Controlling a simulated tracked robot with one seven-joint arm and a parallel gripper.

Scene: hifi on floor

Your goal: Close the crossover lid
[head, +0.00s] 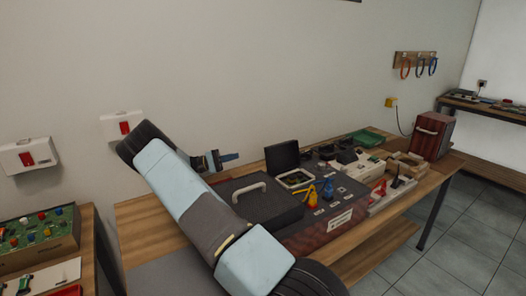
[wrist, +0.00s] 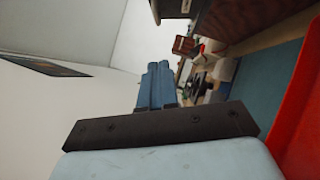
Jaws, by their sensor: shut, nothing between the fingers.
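A small dark lid (head: 282,157) stands upright behind a white-rimmed opening (head: 296,179) on the bench in the head view. It looks like an open lid, but I cannot read a label naming it the crossover. A larger flat dark lid with a pale handle (head: 250,194) lies flat to its left. My gripper (head: 230,157) is left of the upright lid, above the bench and apart from it. It also shows in the wrist view (wrist: 160,68), with its blue fingers together and nothing between them.
Yellow and blue parts (head: 328,189) stand right of the opening. A red case (head: 432,135) stands at the bench's far right end. The wall is behind my arm. A board with colored knobs (head: 40,235) is at the left.

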